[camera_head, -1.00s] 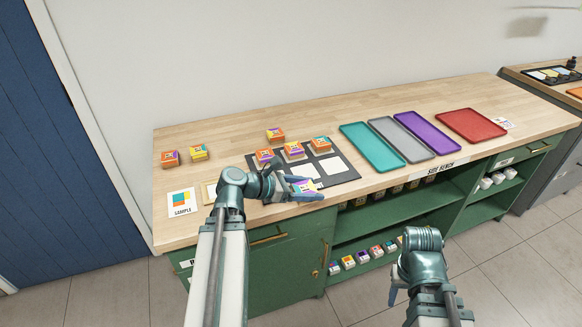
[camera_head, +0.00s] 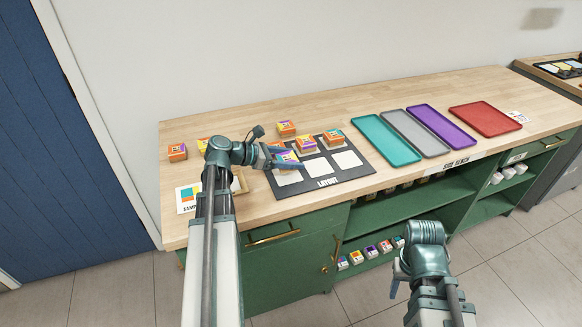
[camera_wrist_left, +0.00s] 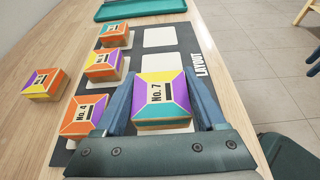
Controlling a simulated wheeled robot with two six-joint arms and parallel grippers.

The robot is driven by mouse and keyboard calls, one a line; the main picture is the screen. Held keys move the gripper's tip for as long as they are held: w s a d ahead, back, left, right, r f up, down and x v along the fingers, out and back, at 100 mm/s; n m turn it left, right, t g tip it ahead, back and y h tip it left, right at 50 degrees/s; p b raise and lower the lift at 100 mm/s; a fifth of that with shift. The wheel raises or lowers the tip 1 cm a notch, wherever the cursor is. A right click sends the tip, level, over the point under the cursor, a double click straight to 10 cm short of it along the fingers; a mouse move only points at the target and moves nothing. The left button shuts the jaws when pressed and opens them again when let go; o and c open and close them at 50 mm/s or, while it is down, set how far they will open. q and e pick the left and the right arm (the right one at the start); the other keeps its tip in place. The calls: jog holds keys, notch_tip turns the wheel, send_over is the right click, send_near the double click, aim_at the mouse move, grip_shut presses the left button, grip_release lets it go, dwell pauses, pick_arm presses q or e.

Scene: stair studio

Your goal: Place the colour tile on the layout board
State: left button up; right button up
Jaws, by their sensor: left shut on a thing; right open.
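My left gripper (camera_head: 287,158) is shut on the No. 7 colour tile (camera_wrist_left: 160,97), with a yellow, purple, orange and teal top. It holds the tile over the near-left square of the black layout board (camera_head: 345,183). That white square (camera_head: 289,178) shows below the tile, so the tile looks raised. The No. 4 tile (camera_wrist_left: 82,116) is just left of the held one in the wrist view. Two more tiles, (camera_wrist_left: 104,64) and (camera_wrist_left: 114,34), sit on the board's back row. The other near squares (camera_wrist_left: 160,64) are bare. My right gripper (camera_head: 398,278) is open, low before the bench.
A loose tile (camera_head: 286,128) stands behind the board; another orange tile (camera_head: 177,152) is at the left. A sample card (camera_head: 187,197) lies front left. Teal (camera_head: 385,140), grey (camera_head: 415,133), purple (camera_head: 442,126) and red (camera_head: 485,117) trays lie to the right.

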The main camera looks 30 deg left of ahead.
pick_arm(q)
notch_tip(320, 180, down, 3)
jog(key=b, duration=0.3)
jog(key=shift+f, duration=0.3)
